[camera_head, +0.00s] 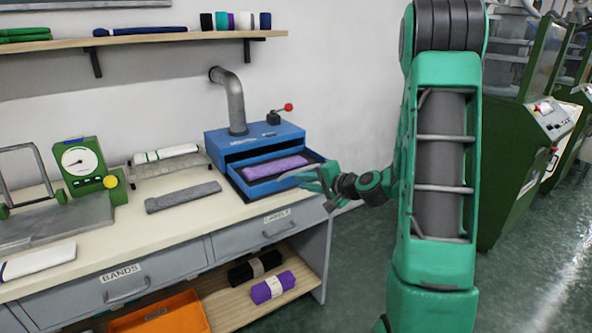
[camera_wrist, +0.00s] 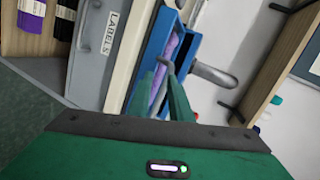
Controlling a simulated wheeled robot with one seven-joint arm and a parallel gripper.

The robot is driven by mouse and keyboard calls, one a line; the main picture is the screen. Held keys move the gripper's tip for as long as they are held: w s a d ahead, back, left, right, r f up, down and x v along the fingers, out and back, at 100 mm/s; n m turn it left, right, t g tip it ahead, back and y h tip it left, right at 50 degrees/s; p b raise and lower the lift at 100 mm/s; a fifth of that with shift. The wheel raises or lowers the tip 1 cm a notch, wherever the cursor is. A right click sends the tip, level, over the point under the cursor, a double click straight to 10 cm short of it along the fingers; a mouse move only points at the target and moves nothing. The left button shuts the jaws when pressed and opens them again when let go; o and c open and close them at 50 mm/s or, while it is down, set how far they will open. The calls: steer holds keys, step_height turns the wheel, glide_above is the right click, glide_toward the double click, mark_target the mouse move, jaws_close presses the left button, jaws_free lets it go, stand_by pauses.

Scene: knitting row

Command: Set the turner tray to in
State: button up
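The turner is a blue box (camera_head: 254,139) at the back right of the bench, with a grey pipe on top. Its blue tray (camera_head: 236,181) sticks out of the front and holds a purple rolled knit (camera_head: 275,167). The tray also shows in the wrist view (camera_wrist: 192,52). A red-knobbed lever (camera_head: 281,112) stands on the turner. My gripper (camera_head: 300,178) is at the tray's front right edge, its tips very close to it. I cannot tell whether they touch. In the wrist view the fingers (camera_wrist: 164,72) converge over the tray's edge; their gap is unclear.
A grey slab (camera_head: 183,196) and a striped knit on a stand (camera_head: 166,154) lie left of the tray. A green dial scale (camera_head: 84,163) stands further left. A wall shelf (camera_head: 150,39) hangs above.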

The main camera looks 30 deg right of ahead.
steer(key=w+d+m+t+h, duration=0.2)
steer(key=d+m, duration=0.2)
steer(key=d, duration=0.1)
steer(key=w, duration=0.3)
steer(key=w+f, duration=0.1)
steer(key=w, duration=0.6)
steer(key=shift+a+f, duration=0.25)
jaws_close()
